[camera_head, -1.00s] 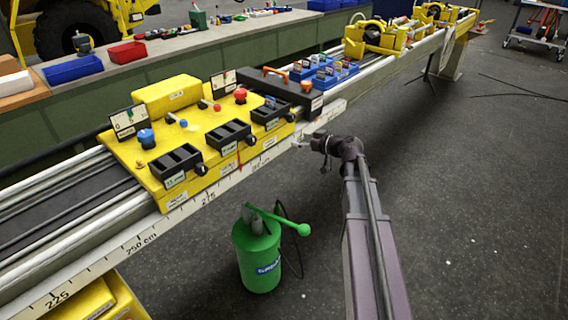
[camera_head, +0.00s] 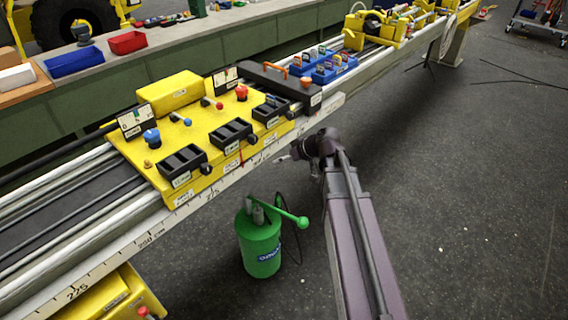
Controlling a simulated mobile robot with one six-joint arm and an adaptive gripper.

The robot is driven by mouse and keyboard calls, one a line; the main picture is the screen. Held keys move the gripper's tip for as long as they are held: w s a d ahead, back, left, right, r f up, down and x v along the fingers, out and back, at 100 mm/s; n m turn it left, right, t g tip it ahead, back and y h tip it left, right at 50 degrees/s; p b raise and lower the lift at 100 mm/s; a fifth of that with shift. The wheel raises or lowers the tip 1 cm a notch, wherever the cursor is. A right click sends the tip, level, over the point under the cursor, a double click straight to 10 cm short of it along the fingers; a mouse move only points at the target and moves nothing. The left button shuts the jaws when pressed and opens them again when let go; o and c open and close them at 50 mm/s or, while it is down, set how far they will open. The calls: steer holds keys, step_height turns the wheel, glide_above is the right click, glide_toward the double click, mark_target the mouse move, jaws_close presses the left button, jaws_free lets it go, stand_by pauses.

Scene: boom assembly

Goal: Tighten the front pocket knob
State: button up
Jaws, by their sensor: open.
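The yellow carriage (camera_head: 150,168) sits on the long rail. It bears black open-topped pockets: a near-left one (camera_head: 181,165), a middle one (camera_head: 229,134) and a far-right one (camera_head: 271,111). Each has a small black knob on its right end: the near-left knob (camera_head: 205,169), the middle knob (camera_head: 252,139) and the far-right knob (camera_head: 289,115). I cannot tell which is the front pocket knob. My gripper (camera_head: 281,158) is small in view, open, and apart from the knobs, just off the rail's front side. My arm partly hides its base.
A green pump can (camera_head: 259,245) with a lever stands on the floor below the rail, left of my arm. A black tray (camera_head: 281,84) and blue holders (camera_head: 332,70) lie farther along the rail. The floor at right is mostly clear.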

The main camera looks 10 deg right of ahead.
steer(key=s+p, duration=0.1)
steer(key=s+m+g+h+p, duration=0.1)
steer(key=s, duration=0.1)
steer(key=s+a+r+g+h+p, duration=0.1)
steer(key=s, duration=0.1)
steer(key=shift+s+a, duration=0.1)
steer(key=shift+s, duration=0.05)
steer(key=shift+f+m, duration=0.1)
steer(key=shift+m, duration=0.2)
stand_by(0.3)
steer(key=s+d+f+m+g+h, duration=0.1)
steer(key=s+m+h, duration=0.1)
steer(key=s, duration=0.3)
steer(key=s+d+f+m+g+h, duration=0.1)
steer(key=s+f+m+g+h, duration=0.1)
steer(key=s, duration=0.4)
steer(key=shift+g+h, duration=0.3)
steer(key=shift+h, duration=0.6)
steer(key=shift+w+a, duration=0.15)
stand_by(1.1)
